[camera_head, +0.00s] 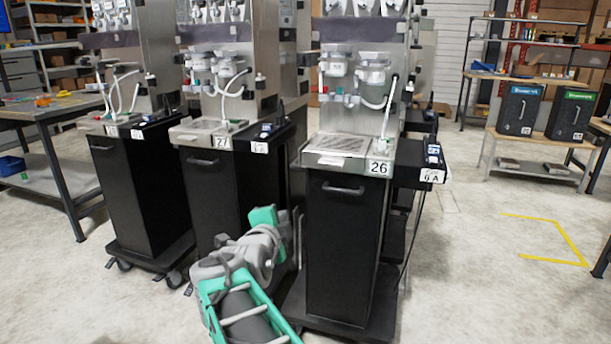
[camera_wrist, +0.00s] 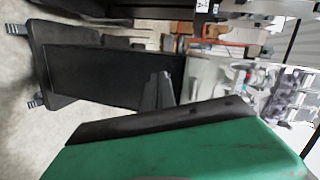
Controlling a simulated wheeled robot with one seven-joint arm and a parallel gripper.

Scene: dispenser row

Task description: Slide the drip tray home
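A silver drip tray with a slotted grille (camera_head: 340,143) sits at the front of the dispenser numbered 26 (camera_head: 345,240), above its black cabinet. Another drip tray (camera_head: 207,127) sits on the dispenser numbered 27 (camera_head: 222,185), and a third is on the unit at left. I cannot tell how far any tray is pushed in. My gripper (camera_head: 295,228) is low between the cabinets of 27 and 26, below and left of the tray on 26, and touches no tray. Its fingers are not clear; a dark finger-like part (camera_wrist: 158,92) shows in the wrist view beyond my green housing.
Black side boxes with labels (camera_head: 432,175) stand beside the dispensers. The cabinets stand on wheeled bases. A workbench (camera_head: 45,110) is at left. A shelf with two black boxes (camera_head: 517,108) is at back right. The floor at right is clear, with yellow marking.

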